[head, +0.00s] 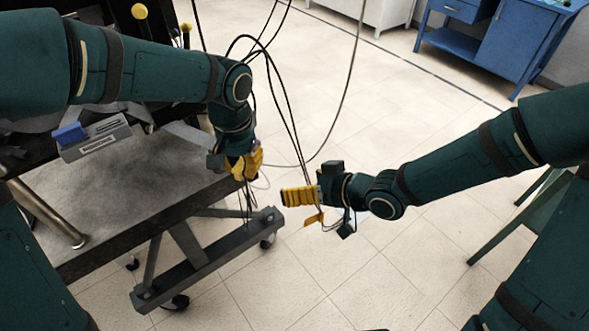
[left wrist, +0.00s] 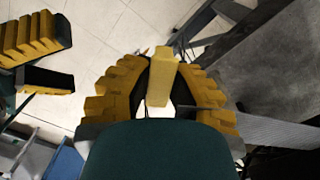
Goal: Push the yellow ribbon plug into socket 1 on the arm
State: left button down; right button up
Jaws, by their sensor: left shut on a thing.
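My left gripper (head: 246,166) is over the floor, just right of the dark table's edge. In the left wrist view its ridged yellow fingers (left wrist: 162,88) are shut on a pale yellow block, which looks like the yellow ribbon plug (left wrist: 163,72). The plug is not clear in the head view. My right gripper (head: 308,206) is to the right and slightly lower, apart from the left one. Its two fingers stand apart with nothing seen between them; it also shows in the left wrist view (left wrist: 40,58). I cannot make out socket 1 in either view.
A grey-topped table (head: 130,190) with a black edge stands at left, above a dark wheeled base (head: 205,262). A grey box (head: 95,138) with a blue part is on its left side. Thin black cables (head: 285,105) hang near both grippers. A blue cabinet (head: 500,45) stands far back.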

jog(key=s+a+r+n+y, duration=0.2)
jog(key=s+r+n, duration=0.1)
jog(key=r+n, duration=0.4)
jog(key=shift+m+g, duration=0.4)
jog(key=shift+g, duration=0.1)
jog(key=x, duration=0.7)
jog(key=r+x, duration=0.1)
jog(key=x, duration=0.3)
jog(key=shift+w+a, duration=0.2)
jog(key=shift+a, duration=0.2)
jog(key=shift+c, duration=0.2)
jog(key=c, duration=1.3)
pick_arm(q)
jog(key=c, duration=0.9)
grip_release()
jog(key=shift+s, duration=0.1)
pick_arm(e)
jog(key=shift+w, duration=0.1)
